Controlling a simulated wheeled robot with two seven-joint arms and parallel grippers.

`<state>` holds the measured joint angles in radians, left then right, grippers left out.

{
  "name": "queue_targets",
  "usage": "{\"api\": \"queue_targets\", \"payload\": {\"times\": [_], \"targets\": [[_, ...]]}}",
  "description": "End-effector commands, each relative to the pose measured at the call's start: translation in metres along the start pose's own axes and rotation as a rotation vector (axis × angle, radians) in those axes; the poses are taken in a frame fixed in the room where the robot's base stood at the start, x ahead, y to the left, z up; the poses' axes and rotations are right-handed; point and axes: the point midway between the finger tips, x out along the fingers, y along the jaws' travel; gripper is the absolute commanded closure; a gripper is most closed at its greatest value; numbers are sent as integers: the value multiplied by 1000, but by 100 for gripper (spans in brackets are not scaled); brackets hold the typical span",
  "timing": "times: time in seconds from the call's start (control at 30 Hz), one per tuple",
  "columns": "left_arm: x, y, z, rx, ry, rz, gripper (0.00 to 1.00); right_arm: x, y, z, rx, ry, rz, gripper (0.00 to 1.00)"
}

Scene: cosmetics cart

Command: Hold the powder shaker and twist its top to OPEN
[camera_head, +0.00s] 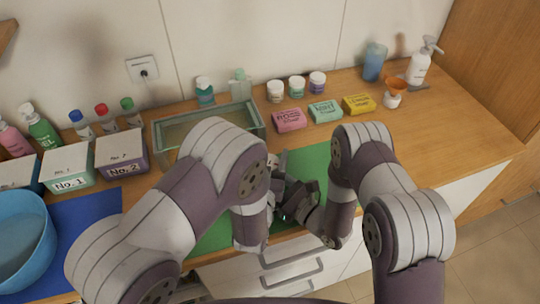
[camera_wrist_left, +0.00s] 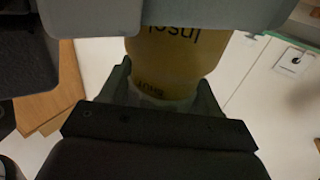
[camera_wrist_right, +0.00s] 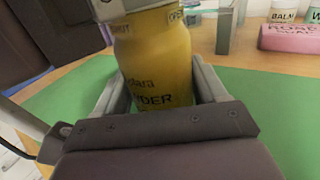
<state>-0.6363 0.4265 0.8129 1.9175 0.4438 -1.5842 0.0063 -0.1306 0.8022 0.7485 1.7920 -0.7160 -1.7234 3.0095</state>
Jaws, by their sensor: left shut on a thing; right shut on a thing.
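The powder shaker is a yellow bottle with dark lettering; its body shows in the right wrist view (camera_wrist_right: 155,62) and the left wrist view (camera_wrist_left: 175,55). My right gripper (camera_wrist_right: 160,95) is shut on the yellow body. My left gripper (camera_wrist_left: 165,92) is shut around the pale top end, which appears lower in that upside-down view. Small lettering near the top rim reads like SHUT and OPEN in the right wrist view. In the head view both grippers meet over the green mat (camera_head: 313,160), and my arms and hands mostly hide the shaker.
A glass tray (camera_head: 165,135) stands behind my left arm. Labelled boxes (camera_head: 122,158) and a blue bowl (camera_head: 22,240) are at left. Pink (camera_head: 289,120), mint (camera_head: 325,111) and yellow (camera_head: 358,104) soap boxes and small jars stand behind the mat.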

Motion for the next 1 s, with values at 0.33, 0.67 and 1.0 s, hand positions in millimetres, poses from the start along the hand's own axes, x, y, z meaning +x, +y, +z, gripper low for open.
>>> {"api": "queue_targets", "payload": {"times": [0.33, 0.67, 1.0], "targets": [[0, 0, -1, -2, 2, -2, 69, 0, 1, 0, 1, 0, 2, 62], [0, 0, 0, -1, 1, -2, 16, 0, 0, 0, 1, 0, 0, 62], [-57, 1, 0, 0, 0, 1, 16, 0, 0, 0, 1, 1, 0, 62]]}}
